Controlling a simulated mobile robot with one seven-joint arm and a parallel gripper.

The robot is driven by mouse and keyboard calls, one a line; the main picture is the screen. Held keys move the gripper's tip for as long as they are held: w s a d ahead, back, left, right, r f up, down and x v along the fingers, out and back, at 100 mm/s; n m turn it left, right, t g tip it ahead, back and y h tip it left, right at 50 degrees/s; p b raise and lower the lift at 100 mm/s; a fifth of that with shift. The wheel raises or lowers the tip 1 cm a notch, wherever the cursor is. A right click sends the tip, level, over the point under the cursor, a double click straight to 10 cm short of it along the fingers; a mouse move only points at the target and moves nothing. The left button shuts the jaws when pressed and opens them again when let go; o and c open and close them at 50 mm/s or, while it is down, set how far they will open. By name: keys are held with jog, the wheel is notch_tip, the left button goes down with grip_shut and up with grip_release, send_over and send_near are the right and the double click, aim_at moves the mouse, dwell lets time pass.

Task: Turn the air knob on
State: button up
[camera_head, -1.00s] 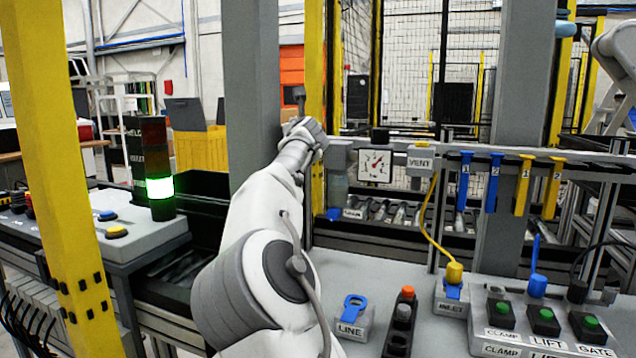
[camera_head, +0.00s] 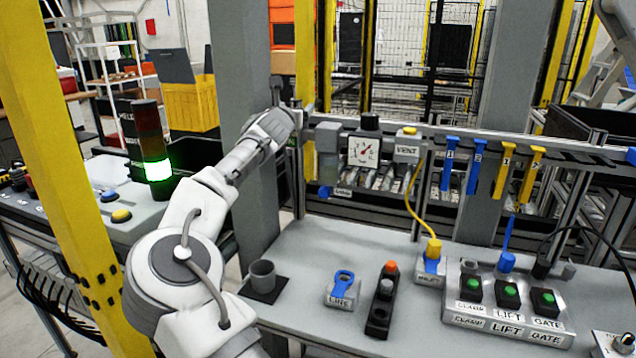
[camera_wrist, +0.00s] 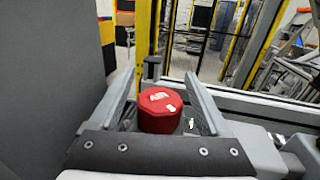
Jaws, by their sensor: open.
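The red air knob (camera_wrist: 160,112) shows in the wrist view, with a small white marking on its top. My gripper (camera_wrist: 160,78) is open, with one finger on each side of the knob and a gap visible on both sides. I cannot tell how deep the fingers reach along it. In the head view my gripper (camera_head: 276,92) is at the grey post, left of the gauge, and the knob is hidden there.
A grey post (camera_head: 238,60) stands close beside my gripper. The gauge (camera_head: 363,152) and VENT block (camera_head: 406,150) sit on the rail to the right. On the bench (camera_head: 330,250) are a grey cup (camera_head: 262,276), the LINE block (camera_head: 343,290) and a button panel (camera_head: 510,305).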

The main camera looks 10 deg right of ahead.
jog(key=shift+s+d+r+m+g+h+p, duration=0.15)
jog(key=shift+m+g+h+p, duration=0.4)
jog(key=shift+p, duration=3.3)
jog(key=shift+w+d+r+m+g+h+p, duration=0.2)
jog(key=shift+m+h+p, duration=0.55)
jog(key=shift+p, duration=3.1)
